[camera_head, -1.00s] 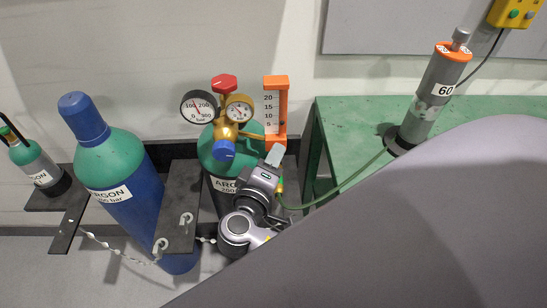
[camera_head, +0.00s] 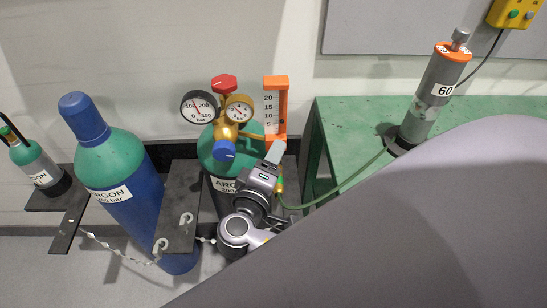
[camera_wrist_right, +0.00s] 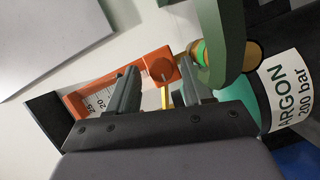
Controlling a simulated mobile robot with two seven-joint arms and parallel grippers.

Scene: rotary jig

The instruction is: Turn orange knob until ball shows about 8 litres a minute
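The flowmeter (camera_head: 282,110) is an orange upright frame with a white scale, behind the right gripper in the head view. In the right wrist view its scale (camera_wrist_right: 95,103) lies tilted and partly hidden by a finger. An orange block with a round face (camera_wrist_right: 157,64), apparently the knob end, shows just beyond the fingertips. My right gripper (camera_head: 275,151) is at the flowmeter's lower end. In the wrist view its fingers (camera_wrist_right: 160,84) are apart, with a yellow strip (camera_wrist_right: 165,96) visible between them. I cannot tell whether they touch the knob. I cannot make out the ball.
A brass regulator with two gauges (camera_head: 199,108), a red top knob (camera_head: 225,83) and a blue knob (camera_head: 224,150) sits left of the flowmeter. A green hose (camera_head: 335,187) runs to a grey cylinder (camera_head: 431,100) on the green bench (camera_head: 350,125). A blue argon cylinder (camera_head: 135,210) stands left.

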